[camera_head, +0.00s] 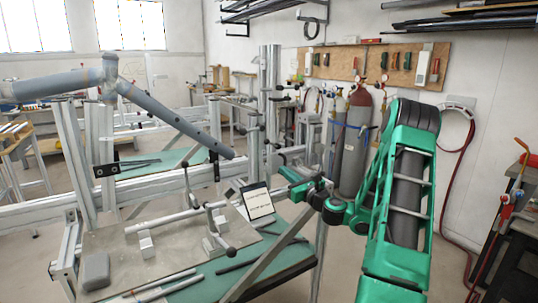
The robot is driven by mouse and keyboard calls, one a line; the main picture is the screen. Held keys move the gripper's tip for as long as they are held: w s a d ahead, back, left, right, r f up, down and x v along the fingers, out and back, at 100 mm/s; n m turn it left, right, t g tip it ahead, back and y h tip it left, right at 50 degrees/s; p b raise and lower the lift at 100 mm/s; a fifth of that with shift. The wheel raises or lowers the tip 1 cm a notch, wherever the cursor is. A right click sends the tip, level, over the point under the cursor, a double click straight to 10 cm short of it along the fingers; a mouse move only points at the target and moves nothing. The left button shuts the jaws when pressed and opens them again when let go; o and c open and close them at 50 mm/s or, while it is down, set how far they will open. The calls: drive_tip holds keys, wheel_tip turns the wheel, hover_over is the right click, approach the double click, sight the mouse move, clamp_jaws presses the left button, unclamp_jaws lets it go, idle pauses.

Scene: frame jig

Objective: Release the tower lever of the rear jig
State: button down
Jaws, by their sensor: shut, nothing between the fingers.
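My gripper (284,183) is at the end of my green arm, near the middle of the picture, just right of the jig. It is small here; its fingers look shut and empty. The jig's grey plate (115,258) lies left of it, with a horizontal bar and a white card (258,202) at its right. One lever (188,188) stands upright on the plate. Another lever (220,236) leans low near the plate's front right, with a dark knob. I cannot tell which is the tower lever. My gripper appears apart from both.
A grey frame tube (165,118) slopes across above the jig and ends in midair left of my gripper. Aluminium posts (270,90) stand behind. Loose rods (155,287) and a grey block (96,271) lie at the front. Gas cylinders (354,145) stand behind my arm.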

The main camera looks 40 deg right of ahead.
sight(272, 144)
drive_tip(key=w+r, duration=0.5)
drive_tip(key=w, duration=0.5)
drive_tip(key=shift+r, duration=0.2)
drive_tip(key=shift+w+d, duration=0.1)
